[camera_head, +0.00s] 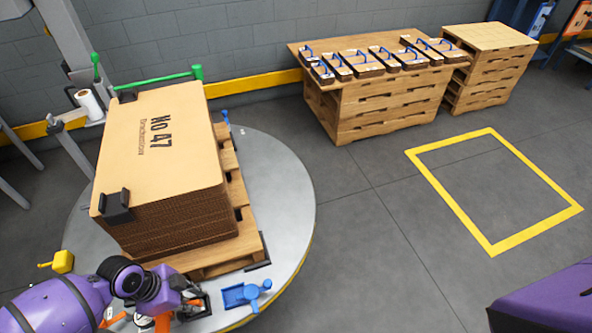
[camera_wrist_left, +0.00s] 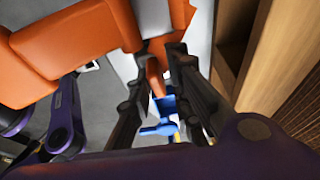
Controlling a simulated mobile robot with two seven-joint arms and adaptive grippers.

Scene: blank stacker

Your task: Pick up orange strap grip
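My left gripper (camera_head: 190,306) is at the near edge of the round turntable, low in front of the pallet. Small orange parts of the strap grip (camera_head: 163,322) show beside and under it, mostly hidden by my wrist. In the left wrist view, a large orange body (camera_wrist_left: 75,50) fills the upper left, and a narrow orange piece (camera_wrist_left: 156,80) lies between the dark fingers (camera_wrist_left: 163,75). The fingers stand apart with a gap between them; contact with the orange piece cannot be made out. My right gripper is out of view.
A cardboard stack (camera_head: 160,140) stands on a wooden pallet (camera_head: 245,245) on the grey turntable (camera_head: 285,200). A blue tool (camera_head: 245,293) lies right of my gripper. Pallets (camera_head: 385,105) with blue-handled pieces stand behind. The yellow-framed floor area (camera_head: 490,250) is empty.

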